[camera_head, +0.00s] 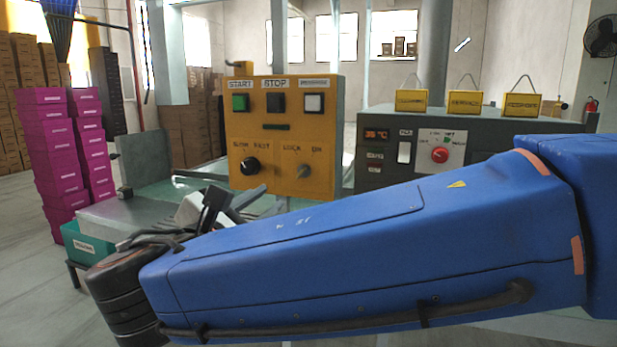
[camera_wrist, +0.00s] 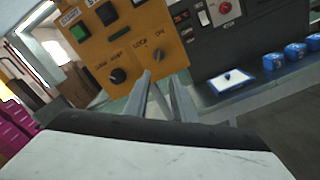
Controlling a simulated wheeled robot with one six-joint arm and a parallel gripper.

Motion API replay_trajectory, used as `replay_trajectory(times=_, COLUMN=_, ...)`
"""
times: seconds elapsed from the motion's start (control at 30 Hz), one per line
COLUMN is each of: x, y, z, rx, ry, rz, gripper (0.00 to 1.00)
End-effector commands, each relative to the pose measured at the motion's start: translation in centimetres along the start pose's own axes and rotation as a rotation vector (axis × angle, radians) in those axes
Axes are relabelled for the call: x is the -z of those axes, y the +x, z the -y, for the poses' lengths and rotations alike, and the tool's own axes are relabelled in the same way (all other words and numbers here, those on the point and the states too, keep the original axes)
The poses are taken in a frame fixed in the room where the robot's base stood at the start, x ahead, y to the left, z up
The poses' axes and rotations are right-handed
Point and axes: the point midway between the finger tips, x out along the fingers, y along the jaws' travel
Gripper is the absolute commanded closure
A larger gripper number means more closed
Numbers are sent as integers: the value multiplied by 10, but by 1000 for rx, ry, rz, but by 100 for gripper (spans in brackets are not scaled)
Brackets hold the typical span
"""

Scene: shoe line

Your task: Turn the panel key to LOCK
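The yellow control panel (camera_head: 285,120) stands ahead of me. Its key (camera_head: 304,171) is the small grey knob at the lower right, under the labels LOCK on the left and ON on the right. In the wrist view the key (camera_wrist: 158,57) shows just beyond my fingertips. It looks slanted there, but I cannot tell its exact setting. My gripper (camera_wrist: 160,77) is open, with two grey fingers apart and nothing between them. The fingers point up at the panel, below the key and apart from it. In the head view my gripper (camera_head: 252,196) is partly hidden by my blue arm.
A black SLOW/FAST knob (camera_head: 250,166) sits left of the key. START (camera_head: 240,103), STOP (camera_head: 276,103) and a white button (camera_head: 314,103) are above. A grey machine (camera_head: 375,125) with a red knob (camera_head: 440,155) stands right. Pink boxes (camera_head: 50,150) are stacked left.

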Motion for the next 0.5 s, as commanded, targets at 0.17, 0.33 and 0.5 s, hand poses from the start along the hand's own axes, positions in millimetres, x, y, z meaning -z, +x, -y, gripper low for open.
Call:
replay_trajectory(times=0.17, x=0, y=4, z=-4, rx=-9, ry=-4, rz=4, gripper=77)
replay_trajectory(times=0.33, x=0, y=23, z=-3, rx=-6, ry=-3, rz=5, gripper=77)
replay_trajectory(times=0.5, x=0, y=47, z=-3, rx=-5, ry=-3, rz=5, gripper=77)
